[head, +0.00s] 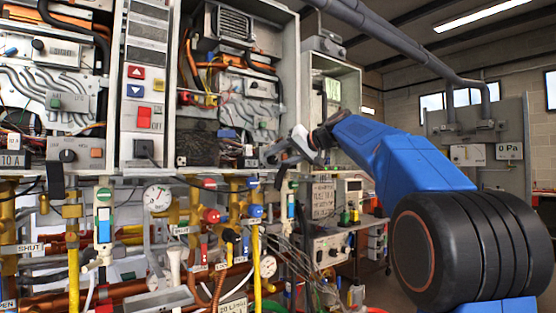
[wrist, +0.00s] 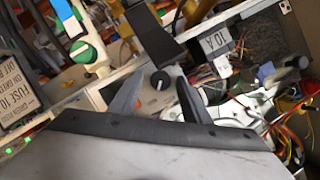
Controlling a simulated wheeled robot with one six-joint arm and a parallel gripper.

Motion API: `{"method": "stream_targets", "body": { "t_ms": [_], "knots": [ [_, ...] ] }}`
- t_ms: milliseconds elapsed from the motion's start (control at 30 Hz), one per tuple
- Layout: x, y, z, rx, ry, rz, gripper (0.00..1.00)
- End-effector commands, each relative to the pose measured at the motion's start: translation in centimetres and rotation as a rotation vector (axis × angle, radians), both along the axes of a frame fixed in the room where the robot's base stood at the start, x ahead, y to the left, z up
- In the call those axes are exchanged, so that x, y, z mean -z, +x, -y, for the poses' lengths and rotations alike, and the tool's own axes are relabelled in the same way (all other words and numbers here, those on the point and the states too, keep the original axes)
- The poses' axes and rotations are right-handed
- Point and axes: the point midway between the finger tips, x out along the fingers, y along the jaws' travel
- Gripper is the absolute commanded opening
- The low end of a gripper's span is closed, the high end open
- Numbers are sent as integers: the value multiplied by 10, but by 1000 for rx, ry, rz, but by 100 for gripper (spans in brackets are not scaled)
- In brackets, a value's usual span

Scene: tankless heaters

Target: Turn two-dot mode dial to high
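My gripper (wrist: 157,92) is open, its two dark fingers apart, also seen at the lower right of the right-hand heater in the head view (head: 283,150). In the wrist view a round black dial (wrist: 159,81) with a pale pointer mark shows between the fingers, on a light panel. It looks apart from both fingers. Dot marks are too small to read, so I cannot tell if this is the two-dot dial. In the head view the gripper largely hides that panel. Another black dial (head: 67,155) is on the left-hand heater's lower panel, beside an orange button.
A box marked 10 A (wrist: 215,41) is close beside the dial's panel, with loose wires to the right. A green valve knob (wrist: 82,51) and a dark strap-like piece (wrist: 150,32) are near the fingers. Pipes and a gauge (head: 157,197) crowd below the heaters.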

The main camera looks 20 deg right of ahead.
Motion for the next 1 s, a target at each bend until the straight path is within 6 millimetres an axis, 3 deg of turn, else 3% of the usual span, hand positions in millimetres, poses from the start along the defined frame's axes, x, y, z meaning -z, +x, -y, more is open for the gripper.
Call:
{"method": "stream_targets", "body": {
  "t_ms": [200, 367, 1000],
  "knots": [
    [-1, -2, 1, 0, 0, 0, 43],
    [-7, -16, 9, 3, 0, 2, 43],
    [-42, -117, 62, 3, -1, 0, 43]
  ]
}}
